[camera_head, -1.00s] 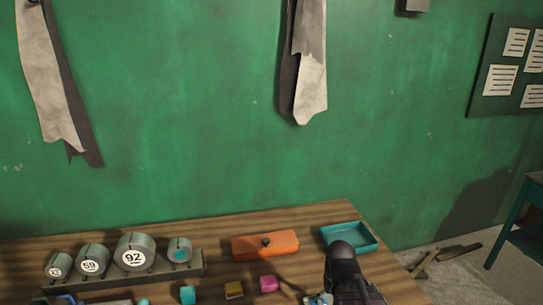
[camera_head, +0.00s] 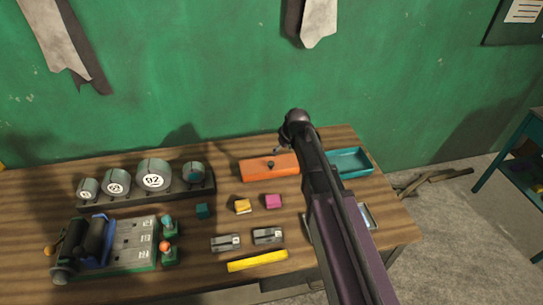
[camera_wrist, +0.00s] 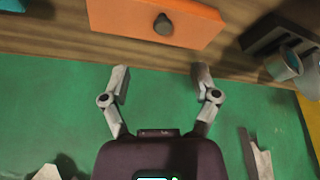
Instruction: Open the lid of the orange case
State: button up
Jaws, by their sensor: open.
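The orange case (camera_head: 262,169) lies near the back of the wooden table, with a small dark knob (camera_head: 270,165) on top of its lid. The lid looks shut. In the wrist view the orange case (camera_wrist: 125,18) is at the top, with its dark knob (camera_wrist: 163,25) near the middle. My gripper (camera_wrist: 160,72) is open and empty there, its fingers apart and pointing toward the case without visibly touching it. In the head view my dark arm crosses just right of the case and hides part of its right end; the fingers are hard to make out.
A teal tray (camera_head: 350,162) stands right of the case. A rack of numbered grey cylinders (camera_head: 154,175) is to the left. The green wall rises close behind.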

aim_at(271, 163)
jog(key=shift+w+a+r, duration=0.4)
jog(key=shift+w+a, duration=0.15)
jog(key=shift+w, duration=0.05)
jog(key=shift+f, duration=0.2)
jog(key=b+x, duration=1.2)
jog(key=x, duration=0.1)
jog(key=shift+w+a+f+b, duration=0.1)
jog(key=shift+w+a+b, duration=0.1)
jog(key=shift+b, duration=0.15)
dwell(0.5)
grip_shut()
